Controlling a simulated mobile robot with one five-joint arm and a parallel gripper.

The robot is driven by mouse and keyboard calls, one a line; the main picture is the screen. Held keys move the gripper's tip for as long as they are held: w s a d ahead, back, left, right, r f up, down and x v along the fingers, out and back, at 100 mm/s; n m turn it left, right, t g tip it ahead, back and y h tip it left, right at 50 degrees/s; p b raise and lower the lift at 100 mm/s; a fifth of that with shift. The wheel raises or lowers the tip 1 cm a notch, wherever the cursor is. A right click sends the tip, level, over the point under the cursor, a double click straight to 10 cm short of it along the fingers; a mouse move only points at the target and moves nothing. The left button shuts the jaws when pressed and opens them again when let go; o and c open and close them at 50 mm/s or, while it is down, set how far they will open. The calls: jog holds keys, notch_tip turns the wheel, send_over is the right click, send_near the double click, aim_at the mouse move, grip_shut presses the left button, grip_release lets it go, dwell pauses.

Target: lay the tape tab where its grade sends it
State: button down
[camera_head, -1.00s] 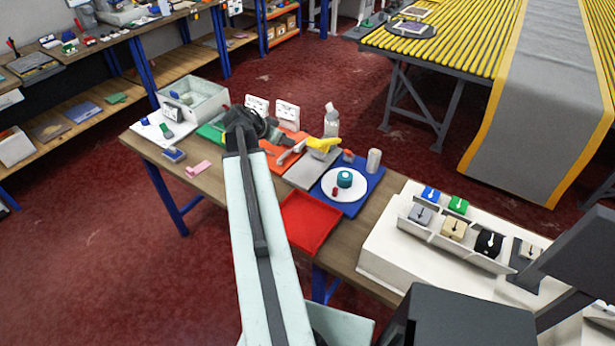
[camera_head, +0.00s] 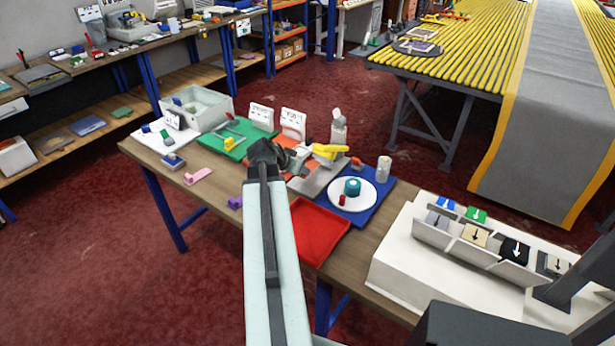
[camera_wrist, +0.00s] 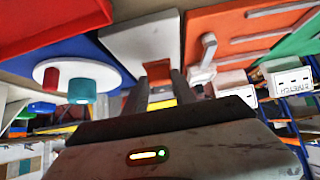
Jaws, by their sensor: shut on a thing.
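My gripper (camera_head: 288,158) hangs over the orange mat (camera_head: 283,141) on the wooden bench, behind the red tray. In the wrist view its two fingers (camera_wrist: 158,92) stand close together around something small; a brownish patch and some yellow show between them. I cannot tell for certain whether this is the tape tab, and no grade mark on it is readable. Two white printed cards (camera_head: 262,117) (camera_head: 293,124) stand behind the mats. Their print is too small to read in the head view.
The red tray (camera_head: 312,240) looks empty. A blue mat (camera_head: 378,186) holds a white disc (camera_head: 338,199) with a teal roll (camera_head: 352,187). A yellow-handled tool (camera_head: 328,151) is by the grey mat. A white rack (camera_head: 398,262) with arrow-marked tiles stands at right. A clear bin (camera_head: 205,110) is far left.

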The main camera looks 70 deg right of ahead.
aim_at(308, 166)
jog(key=shift+s+d+f, duration=0.15)
jog(key=shift+s+d, duration=0.7)
jog(key=shift+d, duration=0.05)
jog(key=f+b, duration=0.4)
jog(key=shift+s+d, duration=0.2)
jog(key=shift+d, duration=0.05)
jog(key=shift+r, duration=0.25)
jog(key=shift+f, duration=0.2)
jog(key=c, duration=1)
grip_release()
jog(key=shift+c, duration=0.2)
jog(key=shift+r, duration=0.1)
